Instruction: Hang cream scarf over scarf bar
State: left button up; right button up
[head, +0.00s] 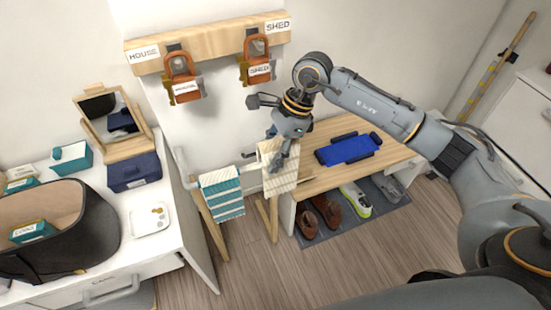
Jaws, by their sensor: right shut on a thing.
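The cream scarf (283,178) hangs down from my right gripper (280,152), which is shut on it. The scarf is in the middle of the head view, over the left end of the wooden bench. The scarf bar (250,155) is a thin rail left of the gripper, mostly hidden by the scarves and the gripper. A teal and white striped scarf (222,193) hangs to the left of the cream one. I cannot tell whether the cream scarf touches the bar. My left gripper is not in view.
A wooden bench (318,172) holds a blue folded item (349,149); shoes (326,209) stand on a grey mat below. A white cabinet (165,225) at left carries a black bag (75,235) and a tray (150,219). Padlocks hang on a wall board (208,42).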

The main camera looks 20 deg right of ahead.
jog(key=shift+w, duration=1.1)
notch_tip(320, 180, down, 7)
jog(key=b, duration=0.7)
jog(key=shift+f, duration=0.15)
jog(key=o, duration=1.3)
jog(key=shift+c, duration=0.2)
